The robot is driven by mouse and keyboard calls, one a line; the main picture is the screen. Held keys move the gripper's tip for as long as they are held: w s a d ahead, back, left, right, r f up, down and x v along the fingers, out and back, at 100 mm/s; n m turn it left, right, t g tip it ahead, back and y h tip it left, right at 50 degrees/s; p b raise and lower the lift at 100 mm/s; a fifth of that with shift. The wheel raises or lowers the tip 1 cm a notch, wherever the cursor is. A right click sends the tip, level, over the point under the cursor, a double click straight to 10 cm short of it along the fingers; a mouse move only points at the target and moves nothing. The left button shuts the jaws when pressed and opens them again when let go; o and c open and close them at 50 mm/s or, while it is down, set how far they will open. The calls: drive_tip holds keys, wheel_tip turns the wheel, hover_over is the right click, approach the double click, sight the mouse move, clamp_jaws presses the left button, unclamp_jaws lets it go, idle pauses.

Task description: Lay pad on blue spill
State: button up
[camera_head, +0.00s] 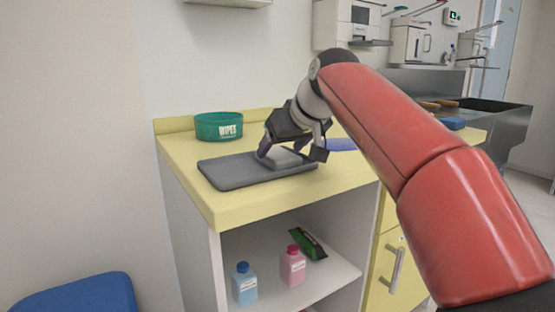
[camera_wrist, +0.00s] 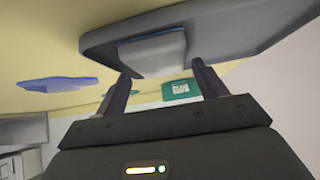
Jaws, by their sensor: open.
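A pale grey-white pad (camera_head: 281,159) lies on the dark grey tray (camera_head: 222,177) on the yellow counter. My gripper (camera_head: 289,150) is open, low over the tray, with its fingers at the pad. In the wrist view the pad (camera_wrist: 152,54) lies on the tray (camera_wrist: 225,25), just beyond and partly between the fingertips of my gripper (camera_wrist: 163,80). I cannot tell whether the fingers touch it. The blue spill (camera_head: 341,145) is a flat patch on the counter right of the tray, partly hidden by my arm. It also shows in the wrist view (camera_wrist: 58,84).
A green wipes tub (camera_head: 218,126) stands behind the tray near the wall. A blue object (camera_head: 452,123) lies farther right by the metal sink (camera_head: 489,111). Bottles stand on the shelf below. The counter's front left corner is clear.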

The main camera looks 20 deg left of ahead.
drive_tip(key=shift+x, duration=1)
drive_tip(key=c, duration=0.8)
drive_tip(key=shift+r, duration=0.15)
